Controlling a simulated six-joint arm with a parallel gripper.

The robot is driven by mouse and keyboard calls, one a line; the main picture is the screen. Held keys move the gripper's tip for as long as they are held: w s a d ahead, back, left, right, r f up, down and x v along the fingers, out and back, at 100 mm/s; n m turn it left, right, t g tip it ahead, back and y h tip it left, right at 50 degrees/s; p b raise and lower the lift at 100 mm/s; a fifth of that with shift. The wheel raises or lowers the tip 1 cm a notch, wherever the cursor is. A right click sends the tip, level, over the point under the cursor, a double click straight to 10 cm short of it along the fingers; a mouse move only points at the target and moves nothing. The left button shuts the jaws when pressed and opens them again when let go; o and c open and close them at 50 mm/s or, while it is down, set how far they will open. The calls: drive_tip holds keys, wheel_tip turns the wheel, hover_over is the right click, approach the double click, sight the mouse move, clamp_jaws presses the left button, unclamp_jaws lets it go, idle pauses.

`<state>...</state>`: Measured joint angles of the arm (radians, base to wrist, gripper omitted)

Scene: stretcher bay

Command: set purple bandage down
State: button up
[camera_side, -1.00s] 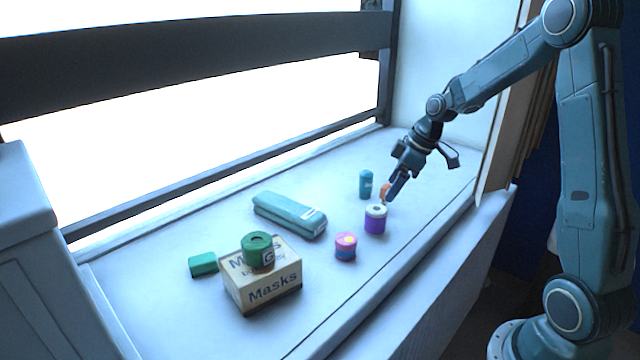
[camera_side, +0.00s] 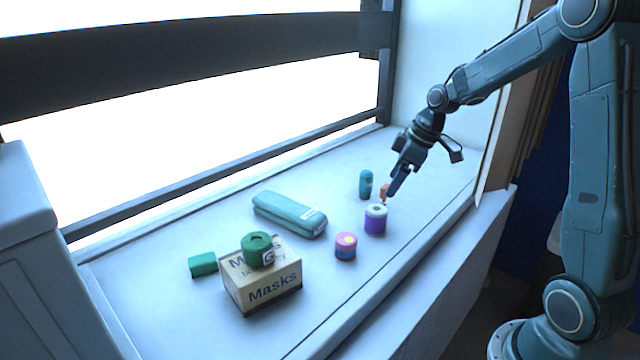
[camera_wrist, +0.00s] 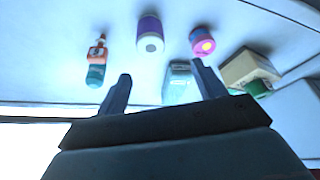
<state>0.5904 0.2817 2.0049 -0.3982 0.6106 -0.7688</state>
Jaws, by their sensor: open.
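The purple bandage (camera_side: 376,220) is a short upright roll with a white top, standing on the pale bench in the side view. It also shows in the wrist view (camera_wrist: 150,36), beyond my fingers and apart from them. My gripper (camera_side: 392,196) is above and just behind the purple bandage in the side view. In the wrist view its two fingers (camera_wrist: 163,84) are spread wide, with nothing held between them.
Near the bandage stand a pink roll (camera_side: 346,246), a teal bottle (camera_side: 366,184) and a small orange item (camera_wrist: 97,52). A teal case (camera_side: 289,214), a green block (camera_side: 203,264) and a masks box (camera_side: 262,288) with a green roll (camera_side: 257,249) on top lie left.

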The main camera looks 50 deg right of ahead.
drive_tip(key=s+a+r+m, duration=0.1)
drive_tip(key=s+a+r, duration=0.3)
drive_tip(key=a+r, duration=0.25)
drive_tip(key=s+a+r+m+h, duration=0.1)
drive_tip(key=s+a+r+m, duration=0.1)
drive_tip(key=s+a, duration=0.3)
drive_tip(key=s+a+r+m+t, duration=0.1)
drive_tip(key=s+a, duration=0.3)
drive_tip(key=s, duration=0.9)
drive_tip(key=shift+a+r+m+t+h, duration=0.3)
drive_tip(key=shift+a+r+m+h, duration=0.1)
drive_tip(key=shift+r+m, duration=0.2)
